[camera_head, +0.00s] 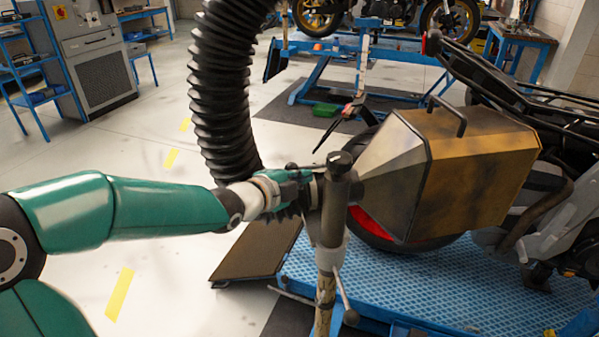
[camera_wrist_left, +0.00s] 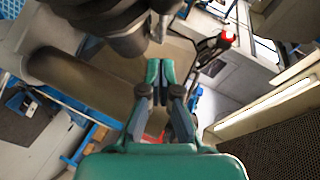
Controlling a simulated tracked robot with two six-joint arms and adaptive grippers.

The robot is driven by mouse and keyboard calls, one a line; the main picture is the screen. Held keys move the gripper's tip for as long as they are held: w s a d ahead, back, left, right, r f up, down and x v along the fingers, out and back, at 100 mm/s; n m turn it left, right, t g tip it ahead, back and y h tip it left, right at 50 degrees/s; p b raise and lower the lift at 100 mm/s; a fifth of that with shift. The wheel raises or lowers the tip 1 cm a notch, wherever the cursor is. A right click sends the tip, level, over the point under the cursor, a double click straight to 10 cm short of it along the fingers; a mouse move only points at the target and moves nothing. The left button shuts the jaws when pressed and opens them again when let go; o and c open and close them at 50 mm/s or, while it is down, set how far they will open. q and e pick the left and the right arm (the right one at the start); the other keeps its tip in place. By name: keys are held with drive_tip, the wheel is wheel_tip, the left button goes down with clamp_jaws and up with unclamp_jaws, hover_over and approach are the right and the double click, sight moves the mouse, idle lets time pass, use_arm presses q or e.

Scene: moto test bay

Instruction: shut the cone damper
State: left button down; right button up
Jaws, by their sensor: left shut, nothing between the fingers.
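The exhaust cone (camera_head: 465,165), a worn metal and yellow hood with a carrying handle on top, is at the right of the head view. Its narrow end points left, at the stand post (camera_head: 334,205). My left gripper (camera_head: 292,186) is beside the post, below the black hose, and its fingers are partly hidden. In the left wrist view its fingertips (camera_wrist_left: 160,72) are together with nothing between them. A dark bent rod with a red end (camera_wrist_left: 228,38) shows beyond them, apart from the fingers. I cannot tell which part is the damper's lever. My right gripper is out of view.
The thick black hose (camera_head: 222,90) hangs down close to my left gripper. A motorcycle (camera_head: 560,210) stands behind the cone on the blue lift (camera_head: 440,285). Another lift (camera_head: 385,88) is farther back. The floor at the left is open, with blue shelving (camera_head: 35,70) beyond.

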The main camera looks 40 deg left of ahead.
sight(315, 167)
use_arm(q)
drive_tip(key=w+a, duration=0.1)
drive_tip(key=w+a+f+p, duration=0.1)
drive_tip(key=w, duration=0.1)
drive_tip(key=shift+f+p, duration=0.1)
drive_tip(key=shift+p, duration=0.2)
drive_tip(key=shift+w+a+f, duration=0.3)
drive_tip(key=shift+w+f, duration=0.05)
